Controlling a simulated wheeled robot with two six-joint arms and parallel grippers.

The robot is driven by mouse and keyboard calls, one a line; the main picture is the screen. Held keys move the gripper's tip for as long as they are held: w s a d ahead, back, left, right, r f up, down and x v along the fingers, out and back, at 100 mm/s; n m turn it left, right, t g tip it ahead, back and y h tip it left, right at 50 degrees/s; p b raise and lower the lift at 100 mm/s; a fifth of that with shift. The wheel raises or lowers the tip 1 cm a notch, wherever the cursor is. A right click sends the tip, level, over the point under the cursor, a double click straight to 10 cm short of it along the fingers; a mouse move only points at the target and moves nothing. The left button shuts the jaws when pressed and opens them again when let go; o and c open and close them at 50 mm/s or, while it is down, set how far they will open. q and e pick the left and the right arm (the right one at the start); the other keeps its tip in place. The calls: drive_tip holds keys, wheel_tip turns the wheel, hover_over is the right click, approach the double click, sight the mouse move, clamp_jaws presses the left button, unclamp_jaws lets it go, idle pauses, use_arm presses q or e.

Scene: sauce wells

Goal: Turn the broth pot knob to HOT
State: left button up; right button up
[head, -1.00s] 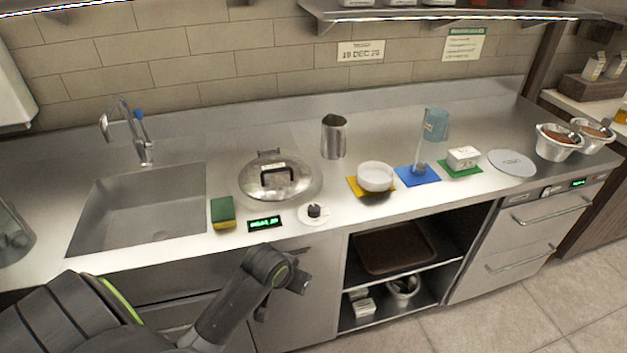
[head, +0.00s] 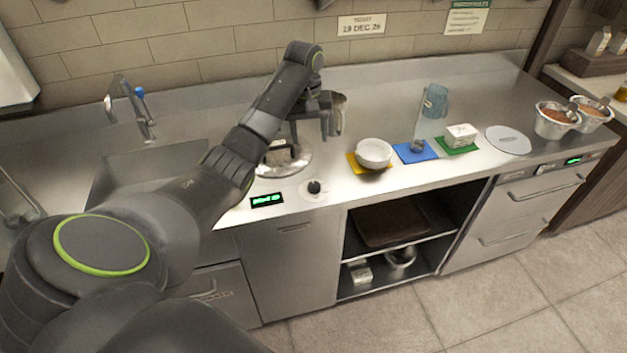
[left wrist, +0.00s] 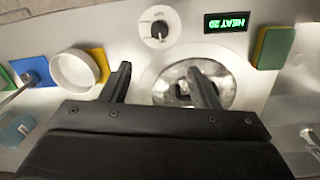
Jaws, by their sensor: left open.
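The black knob (head: 314,187) stands on a round white dial plate on the counter front, right of the small green-lit display (head: 267,200). In the left wrist view the knob (left wrist: 159,29) is at the top and the display (left wrist: 233,22) reads upside down, apparently "HEAT 20". The broth pot's steel lid (head: 299,166) lies behind them, partly hidden by my arm; it also shows in the left wrist view (left wrist: 236,88). My left gripper (head: 311,135) is open and empty, pointing down above the lid area, behind and apart from the knob. My right gripper is not in view.
A white bowl (head: 374,153) sits on a yellow mat right of the knob. A sponge (left wrist: 274,48) lies beside the display. Counter around the dial is clear.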

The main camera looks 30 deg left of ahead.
use_arm(q)
drive_tip(key=f+b, duration=0.1)
drive_tip(key=b, duration=0.3)
approach(313, 184)
drive_tip(key=f+p, duration=0.1)
drive_tip(key=f, duration=0.3)
drive_tip(key=f+p, duration=0.1)
drive_tip(key=f, duration=0.3)
drive_tip(key=shift+w+d+f, duration=0.15)
drive_tip(key=shift+w+f, duration=0.05)
drive_tip(key=shift+f, duration=0.2)
drive_tip(key=c, duration=1)
drive_tip(key=shift+o, duration=0.2)
